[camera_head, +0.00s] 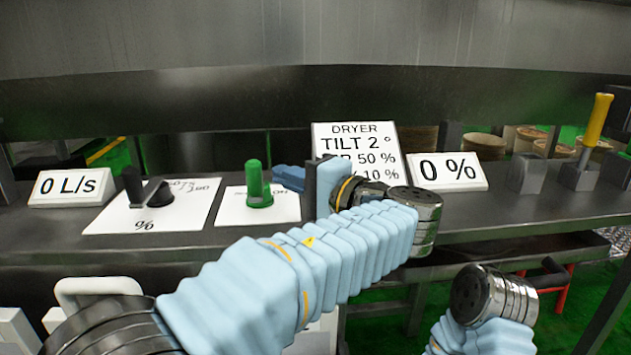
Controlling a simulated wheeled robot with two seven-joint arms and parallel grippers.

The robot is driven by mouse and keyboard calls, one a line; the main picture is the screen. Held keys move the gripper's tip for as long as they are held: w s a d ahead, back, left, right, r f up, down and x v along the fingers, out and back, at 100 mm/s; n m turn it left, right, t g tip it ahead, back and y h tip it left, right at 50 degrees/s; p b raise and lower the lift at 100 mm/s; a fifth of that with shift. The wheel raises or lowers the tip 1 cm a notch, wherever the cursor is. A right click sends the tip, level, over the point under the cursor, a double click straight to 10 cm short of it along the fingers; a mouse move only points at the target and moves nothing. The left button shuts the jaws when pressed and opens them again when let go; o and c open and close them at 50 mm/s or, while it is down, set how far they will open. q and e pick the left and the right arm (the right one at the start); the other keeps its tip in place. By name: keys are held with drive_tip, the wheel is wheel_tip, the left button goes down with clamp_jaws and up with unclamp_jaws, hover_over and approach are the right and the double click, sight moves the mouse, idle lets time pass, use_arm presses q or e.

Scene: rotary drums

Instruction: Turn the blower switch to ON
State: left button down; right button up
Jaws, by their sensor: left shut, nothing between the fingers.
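A green upright switch (258,184) with a round base stands on a white plate (233,207) on the dark metal console. Its label is not readable, so I cannot tell for certain that it is the blower switch. My left gripper (284,177) comes in from the right side of the switch, with its blue fingers shut and empty. The fingertips are close to the green handle; I cannot tell whether they touch it. My left forearm covers the console's front edge. Of my right arm only a wrist part shows at lower right; its gripper is not in view.
Left of the switch are black knobs (153,195) on a white plate and a "0 L/s" display (72,187). Behind my gripper stands a "DRYER TILT 2°" sign (352,138), partly covered. Right are a "0 %" display (447,171) and a yellow-handled lever (597,120).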

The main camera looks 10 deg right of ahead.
use_arm(q)
drive_tip(key=shift+a, duration=0.65)
use_arm(e)
drive_tip(key=shift+f, duration=0.1)
